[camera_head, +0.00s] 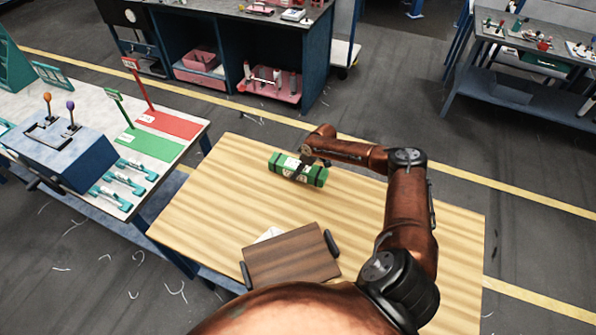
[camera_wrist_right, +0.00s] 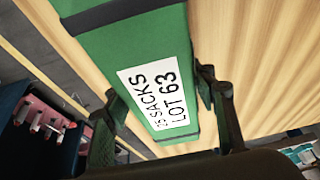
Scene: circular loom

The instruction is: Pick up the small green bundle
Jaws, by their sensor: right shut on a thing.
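The small green bundle (camera_head: 318,176) has dark straps and a white label, and is at the far part of the wooden table. My right gripper (camera_head: 304,168) comes from above with its fingers around the bundle's middle. In the right wrist view the bundle (camera_wrist_right: 140,42) sits between the two dark fingers of the gripper (camera_wrist_right: 157,88), and its label reads "25 SACKS LOT 63". The gripper is shut on it. I cannot tell whether the bundle touches the table or is slightly raised. My left gripper is not in view.
A brown board (camera_head: 290,258) with dark handles lies at the front of the wooden table (camera_head: 215,200), over a white sheet (camera_head: 268,235). A left table holds a red mat (camera_head: 168,123), a green mat (camera_head: 150,143) with signposts, and a blue lever box (camera_head: 62,150). Shelves stand behind.

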